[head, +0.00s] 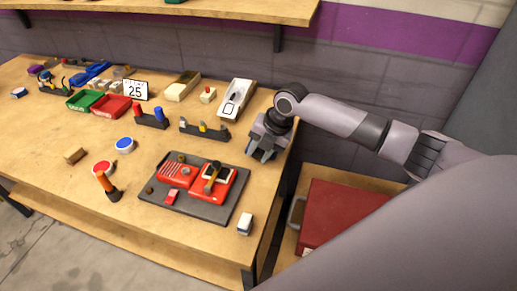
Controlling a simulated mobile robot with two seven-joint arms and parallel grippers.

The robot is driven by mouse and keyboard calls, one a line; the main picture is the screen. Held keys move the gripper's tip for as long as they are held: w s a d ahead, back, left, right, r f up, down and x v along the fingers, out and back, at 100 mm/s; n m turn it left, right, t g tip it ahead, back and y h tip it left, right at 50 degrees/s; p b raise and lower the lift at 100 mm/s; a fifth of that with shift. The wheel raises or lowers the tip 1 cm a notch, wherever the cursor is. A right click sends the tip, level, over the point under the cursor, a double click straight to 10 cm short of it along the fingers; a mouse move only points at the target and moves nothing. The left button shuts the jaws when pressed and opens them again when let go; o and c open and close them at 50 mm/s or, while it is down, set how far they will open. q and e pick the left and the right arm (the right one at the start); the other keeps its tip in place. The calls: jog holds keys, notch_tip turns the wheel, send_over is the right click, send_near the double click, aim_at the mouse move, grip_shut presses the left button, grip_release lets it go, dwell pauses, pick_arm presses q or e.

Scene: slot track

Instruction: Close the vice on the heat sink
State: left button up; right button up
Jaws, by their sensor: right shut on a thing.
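My right gripper (262,154) is at the right edge of the wooden table, pointing down, with its arm coming in from the right. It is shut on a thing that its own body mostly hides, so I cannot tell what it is. To its left stands a dark rail (205,129) with raised ends and a small yellow piece on it, which may be the vice. I cannot make out the heat sink for certain; no thing shows clear fins at this size. My left gripper is not in view.
A dark grey tray (222,218) with red parts lies at the front, with a white block (245,224) beside it. A red-ended block (151,117), a white case (236,99) and red and green bins (84,100) stand behind.

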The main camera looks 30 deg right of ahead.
jog(key=shift+s+d+f+t+y+b, duration=0.2)
jog(key=shift+f+t+y+b, duration=0.2)
jog(key=shift+t+y+b, duration=0.5)
jog(key=shift+b, duration=0.3)
jog(key=shift+r+t, duration=0.25)
jog(key=shift+t, duration=0.15)
jog(key=o, duration=1.1)
jog(key=shift+c, duration=0.2)
